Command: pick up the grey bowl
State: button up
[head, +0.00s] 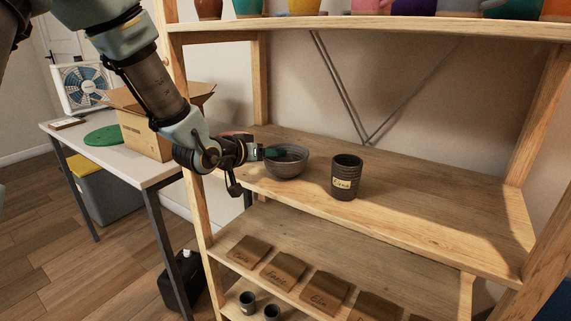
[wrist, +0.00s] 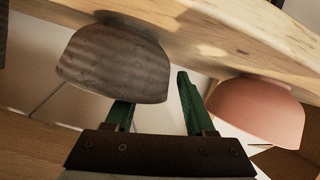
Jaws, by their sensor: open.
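The grey bowl (head: 287,168) stands upright on the middle shelf, left of a dark cup. My gripper (head: 268,153) reaches in from the left and is at the bowl's left rim in the head view. In the wrist view, which is upside down, the grey bowl (wrist: 112,62) is ahead and to the left. My gripper (wrist: 155,95) is open there, with two green fingers. The bowl's rim hides the left fingertip; the right finger is outside the bowl, at its right side. Whether either finger touches the bowl I cannot tell.
A pink bowl (wrist: 258,110) stands close beside the right finger. A labelled dark cup (head: 346,178) is right of the grey bowl. The wooden shelf (head: 430,215) is clear further right. Wooden posts flank it, and colourful pots line the shelf above.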

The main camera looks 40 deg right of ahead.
grip_shut()
dwell(0.3)
dwell(0.4)
